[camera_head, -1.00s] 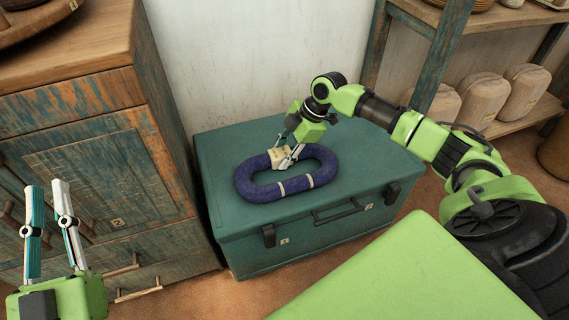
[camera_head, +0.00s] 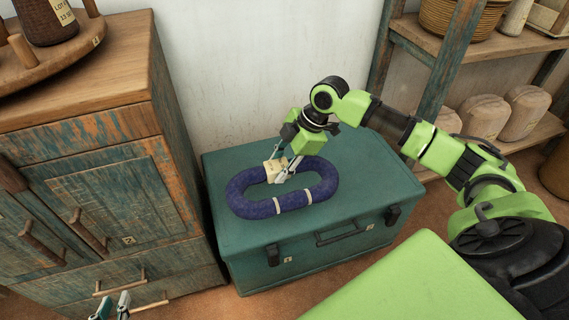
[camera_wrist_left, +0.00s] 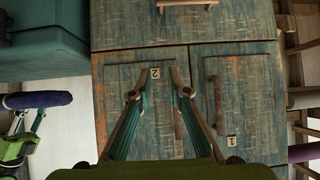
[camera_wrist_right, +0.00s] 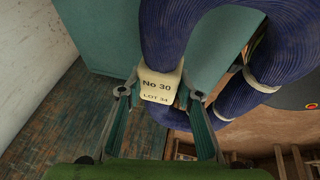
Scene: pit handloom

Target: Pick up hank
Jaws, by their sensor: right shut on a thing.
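The hank (camera_head: 240,200) is a dark blue ring with pale bands and a cream tag (camera_wrist_right: 158,84) reading "No 30 LOT 34". My right gripper (camera_head: 282,171) is shut on it at the tagged part; its fingers (camera_wrist_right: 160,93) lie either side of the tag. The left wrist view, turned upside down, shows the hank (camera_wrist_left: 37,100) edge-on with a gap between it and the chest lid, so it hangs above the chest (camera_head: 335,180). My left gripper (camera_head: 113,306) is low at the bottom left; its fingers (camera_wrist_left: 160,93) are apart and empty, facing the cabinet.
A worn wooden cabinet (camera_head: 110,195) with handles stands left of the chest. A round wooden tray (camera_head: 50,65) with a dark, labelled item is on its top. A shelf (camera_head: 440,40) with baskets and wrapped bundles stands at the right. A pale wall (camera_head: 270,60) is behind.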

